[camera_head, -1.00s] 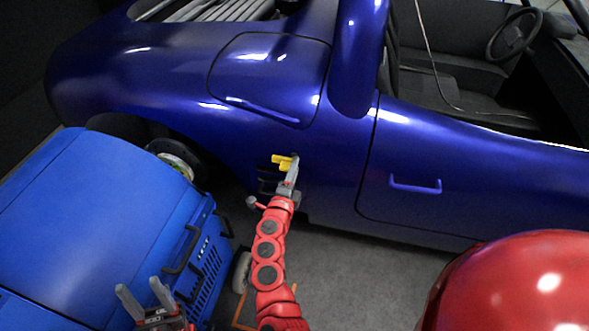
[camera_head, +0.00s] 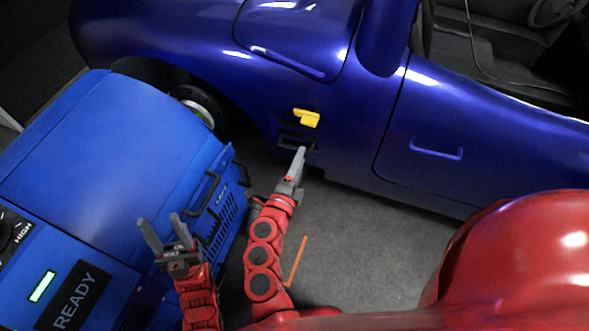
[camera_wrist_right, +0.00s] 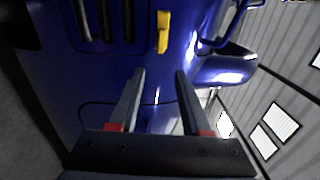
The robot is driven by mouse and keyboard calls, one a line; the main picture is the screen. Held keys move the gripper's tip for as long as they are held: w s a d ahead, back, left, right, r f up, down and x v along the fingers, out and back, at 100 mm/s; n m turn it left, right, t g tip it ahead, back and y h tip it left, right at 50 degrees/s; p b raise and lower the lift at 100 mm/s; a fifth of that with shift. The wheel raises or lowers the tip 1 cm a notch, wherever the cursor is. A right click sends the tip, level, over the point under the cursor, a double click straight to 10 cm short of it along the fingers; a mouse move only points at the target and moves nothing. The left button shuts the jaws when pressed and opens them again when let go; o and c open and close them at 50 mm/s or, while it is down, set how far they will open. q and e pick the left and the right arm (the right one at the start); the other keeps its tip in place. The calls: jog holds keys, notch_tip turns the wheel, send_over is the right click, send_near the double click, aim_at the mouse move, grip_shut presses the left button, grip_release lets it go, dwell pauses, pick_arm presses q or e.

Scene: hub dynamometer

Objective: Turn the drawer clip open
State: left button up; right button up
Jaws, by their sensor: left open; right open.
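A yellow clip (camera_head: 306,118) sits on the side of the dark blue car body, just above a set of dark slots. It also shows in the right wrist view (camera_wrist_right: 163,32), beyond the fingertips. My right gripper (camera_head: 300,158) is below the clip in the head view, apart from it. In the right wrist view its two fingers (camera_wrist_right: 160,80) are spread with nothing between them. My left gripper (camera_head: 161,224) is open and empty, in front of the blue machine at lower left. No drawer can be made out.
The blue dynamometer cabinet (camera_head: 110,165) with black handles and a READY panel (camera_head: 75,299) fills the left side. Dark slots (camera_head: 296,139) lie under the clip.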

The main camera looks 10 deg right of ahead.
jog(key=v, duration=0.4)
dwell(0.4)
